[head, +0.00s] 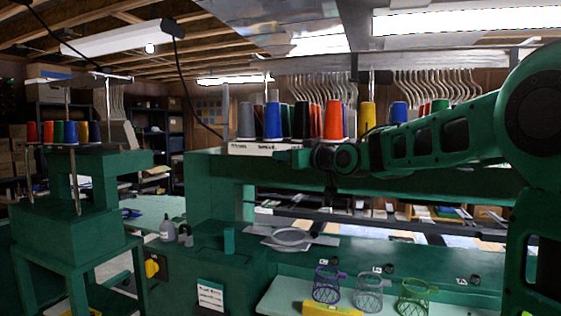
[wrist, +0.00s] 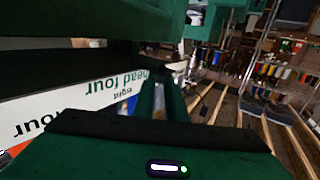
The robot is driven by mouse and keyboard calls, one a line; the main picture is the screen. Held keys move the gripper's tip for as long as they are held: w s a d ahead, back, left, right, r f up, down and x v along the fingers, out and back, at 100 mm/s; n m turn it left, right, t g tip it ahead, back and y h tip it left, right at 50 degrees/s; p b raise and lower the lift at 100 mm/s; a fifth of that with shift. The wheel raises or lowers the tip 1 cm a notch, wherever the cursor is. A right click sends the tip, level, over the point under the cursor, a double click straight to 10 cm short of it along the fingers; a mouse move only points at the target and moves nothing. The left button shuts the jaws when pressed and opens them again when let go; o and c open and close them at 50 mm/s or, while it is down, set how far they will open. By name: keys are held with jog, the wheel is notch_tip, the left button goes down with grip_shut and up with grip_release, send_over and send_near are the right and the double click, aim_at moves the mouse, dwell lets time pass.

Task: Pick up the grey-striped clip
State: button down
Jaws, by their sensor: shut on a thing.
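My gripper (head: 286,158) is at the front of the thread rack, just below the cones and by the right end of its white label strip (head: 252,148). In the wrist view, the two green fingers (wrist: 160,98) lie close together with a small greyish thing between them. It is too small and dark to tell whether it is the grey-striped clip. I cannot make out grey stripes in either view. The label strip also shows in the wrist view (wrist: 75,106), upside down, reading "eight" and "head four".
Thread cones, such as an orange one (head: 333,119) and a blue one (head: 272,121), stand along the rack just behind my gripper. A round hoop (head: 292,238) lies on the green machine below. Wire cups (head: 369,291) and a yellow thing (head: 331,309) sit on the front bench.

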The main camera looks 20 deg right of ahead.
jog(key=s+a+r, duration=0.5)
jog(key=a+r, duration=0.5)
jog(key=r, duration=0.1)
jog(key=shift+a, duration=0.3)
